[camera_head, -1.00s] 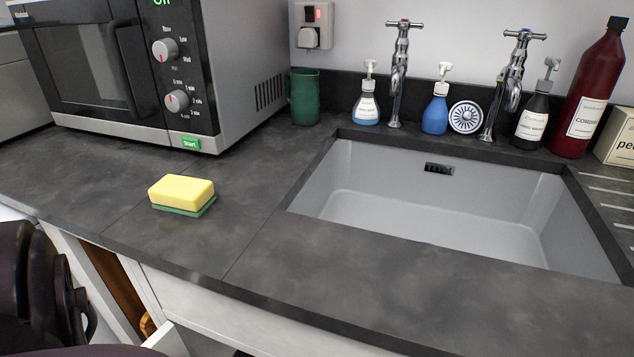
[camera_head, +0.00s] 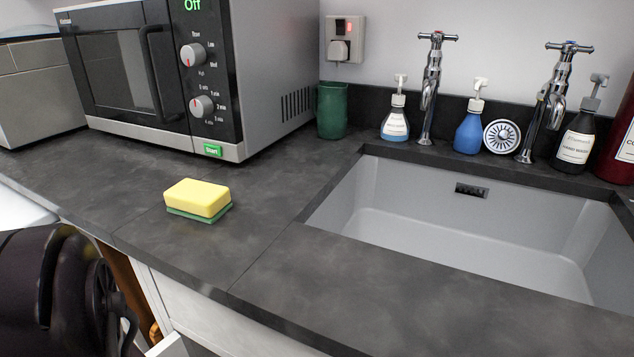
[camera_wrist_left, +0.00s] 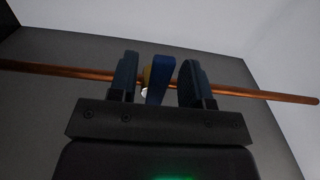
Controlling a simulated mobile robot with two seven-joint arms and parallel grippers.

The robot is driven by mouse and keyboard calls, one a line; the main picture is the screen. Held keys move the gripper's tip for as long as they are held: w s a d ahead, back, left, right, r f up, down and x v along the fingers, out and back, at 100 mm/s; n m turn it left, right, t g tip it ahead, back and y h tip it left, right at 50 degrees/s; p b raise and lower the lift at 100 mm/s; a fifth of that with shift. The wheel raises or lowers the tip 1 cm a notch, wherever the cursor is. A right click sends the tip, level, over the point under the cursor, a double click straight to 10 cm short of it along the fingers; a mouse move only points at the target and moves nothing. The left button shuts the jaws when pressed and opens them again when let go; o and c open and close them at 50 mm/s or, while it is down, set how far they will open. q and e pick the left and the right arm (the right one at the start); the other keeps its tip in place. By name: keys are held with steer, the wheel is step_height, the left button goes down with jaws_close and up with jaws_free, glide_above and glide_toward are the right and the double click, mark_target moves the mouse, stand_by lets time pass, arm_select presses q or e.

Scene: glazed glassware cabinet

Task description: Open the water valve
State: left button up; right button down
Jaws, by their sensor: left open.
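A blue valve lever (camera_wrist_left: 161,78) shows in the left wrist view, at the middle of a thin copper pipe (camera_wrist_left: 245,92). The pipe runs across the view from left to right. A small yellowish part (camera_wrist_left: 147,76) shows beside the lever. My left gripper (camera_wrist_left: 158,75) is open, with one dark finger on each side of the lever. There are visible gaps between the lever and the fingers. Whether the fingers reach past the pipe is hard to tell. In the head view the valve is hidden, and only my dark left arm shows at the lower left. My right gripper is not in view.
A dark worktop (camera_head: 255,255) carries a microwave (camera_head: 165,75), a yellow and green sponge (camera_head: 198,199) and a grey sink (camera_head: 470,225). Two chrome taps (camera_head: 431,85) and several bottles stand behind the sink. Below the worktop edge, a white unit (camera_head: 225,315) has a brown gap beside my arm.

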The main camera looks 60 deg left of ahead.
arm_select(q)
steer(key=shift+w, duration=0.1)
jaws_close()
steer(key=shift+f, duration=0.1)
stand_by(0.4)
steer(key=m, duration=0.1)
steer(key=f+m, duration=0.1)
steer(key=m, duration=0.1)
steer(key=shift+a+f+b, duration=0.1)
steer(key=shift+f+b, duration=0.15)
steer(key=shift+b, duration=0.05)
steer(key=shift+s+a+f+m+b, duration=0.3)
steer(key=shift+s+a+f+m, duration=0.3)
steer(key=shift+m, duration=1.9)
steer(key=shift+s+a+f+m+b, duration=0.3)
steer(key=shift+a+f+m, duration=0.35)
steer(key=shift+m, duration=1.85)
steer(key=shift+s+a+f+m+b, duration=0.4)
steer(key=shift+a+m, duration=0.45)
steer(key=shift+m, duration=1.65)
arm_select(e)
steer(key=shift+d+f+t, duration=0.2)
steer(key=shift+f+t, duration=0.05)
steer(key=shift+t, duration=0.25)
